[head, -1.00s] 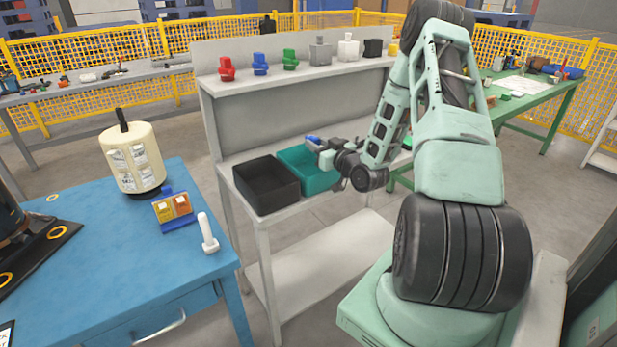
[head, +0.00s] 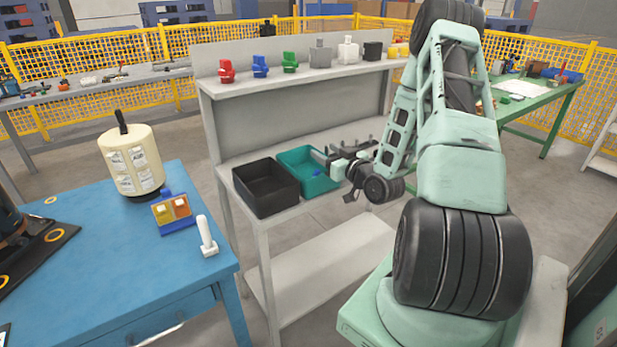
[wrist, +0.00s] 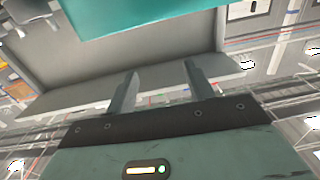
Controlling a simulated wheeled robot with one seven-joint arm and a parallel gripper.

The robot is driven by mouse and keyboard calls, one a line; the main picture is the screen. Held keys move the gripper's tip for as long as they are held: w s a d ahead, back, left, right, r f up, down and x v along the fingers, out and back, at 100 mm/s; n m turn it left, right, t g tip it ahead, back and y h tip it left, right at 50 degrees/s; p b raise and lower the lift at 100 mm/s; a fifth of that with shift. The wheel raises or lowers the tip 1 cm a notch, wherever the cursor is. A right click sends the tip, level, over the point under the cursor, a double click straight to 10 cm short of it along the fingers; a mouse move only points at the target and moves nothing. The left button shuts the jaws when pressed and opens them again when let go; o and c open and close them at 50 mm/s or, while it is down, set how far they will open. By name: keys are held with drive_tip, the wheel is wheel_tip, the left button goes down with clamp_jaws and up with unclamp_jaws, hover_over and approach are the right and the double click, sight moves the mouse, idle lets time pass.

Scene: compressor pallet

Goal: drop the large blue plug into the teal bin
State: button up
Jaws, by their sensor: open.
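The teal bin (head: 296,161) stands on the lower deck of the grey bench, right of the black bin. A small patch of blue (head: 317,174) shows inside it, which looks like the large blue plug; its shape is mostly hidden by the bin wall. My gripper (head: 326,158) is at the right side of the teal bin, near its rim. In the wrist view my gripper (wrist: 161,75) has its two fingers apart with nothing between them. The teal bin's side (wrist: 145,15) fills the top of the wrist view.
A black bin (head: 264,187) sits directly left of the teal bin. The bench's upper shelf (head: 300,80) holds a row of coloured parts, including a red (head: 226,71) and another blue piece (head: 260,66). A blue table (head: 130,270) stands at the left.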

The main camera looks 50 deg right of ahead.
drive_tip(key=s+a+p, duration=0.1)
drive_tip(key=s+a, duration=0.1)
drive_tip(key=s, duration=1)
drive_tip(key=shift+s+a, duration=0.3)
